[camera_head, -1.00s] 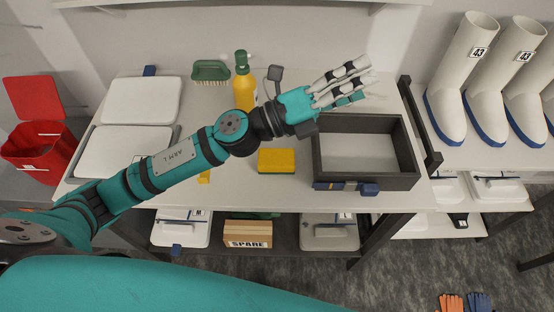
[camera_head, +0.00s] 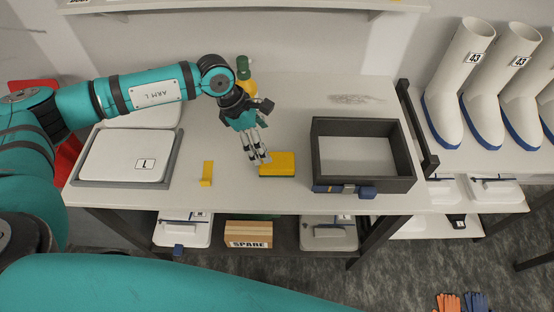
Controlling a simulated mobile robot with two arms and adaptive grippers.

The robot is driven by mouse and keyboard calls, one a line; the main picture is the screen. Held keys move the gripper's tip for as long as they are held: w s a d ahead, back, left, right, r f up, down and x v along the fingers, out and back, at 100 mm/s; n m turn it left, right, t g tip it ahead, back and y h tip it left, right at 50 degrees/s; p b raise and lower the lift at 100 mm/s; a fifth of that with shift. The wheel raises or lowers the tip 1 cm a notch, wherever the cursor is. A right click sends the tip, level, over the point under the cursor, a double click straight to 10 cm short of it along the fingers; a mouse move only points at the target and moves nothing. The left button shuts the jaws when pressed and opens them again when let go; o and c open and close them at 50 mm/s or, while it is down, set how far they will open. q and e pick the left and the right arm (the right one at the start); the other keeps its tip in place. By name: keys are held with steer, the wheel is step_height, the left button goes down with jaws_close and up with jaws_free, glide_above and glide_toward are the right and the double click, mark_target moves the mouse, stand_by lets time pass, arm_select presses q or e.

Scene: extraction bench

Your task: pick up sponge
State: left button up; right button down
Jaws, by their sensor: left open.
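The sponge (camera_head: 279,164) is a yellow block with a dark green lower layer. It lies flat on the bench, just left of the dark open bin. My left gripper (camera_head: 260,161) points down at the sponge's left end, with its fingers open. I cannot tell whether the fingertips touch the sponge or hover just over it. Nothing is seen held. My right gripper is not in view.
The dark grey bin (camera_head: 400,183) stands empty right of the sponge. A small yellow piece (camera_head: 207,173) and a white-lidded box (camera_head: 127,155) are to the left. A yellow bottle with a green top (camera_head: 243,68) stands behind my gripper. White boots (camera_head: 459,85) are at right.

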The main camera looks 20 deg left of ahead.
mark_target(276, 160)
arm_select(q)
steer(key=p+x, duration=0.1)
steer(key=x, duration=0.4)
steer(key=p+x, duration=0.2)
steer(key=x, duration=0.2)
steer(key=shift+d+f+p, duration=0.2)
steer(key=shift+f+p, duration=0.1)
steer(key=shift+p, duration=0.05)
steer(key=shift+w+f, duration=0.15)
steer(key=shift+f, duration=0.15)
steer(key=shift+f+b, duration=0.25)
steer(key=shift+b, duration=0.1)
steer(key=shift+c, duration=0.4)
steer(key=c, duration=1.2)
steer(key=shift+o, duration=0.2)
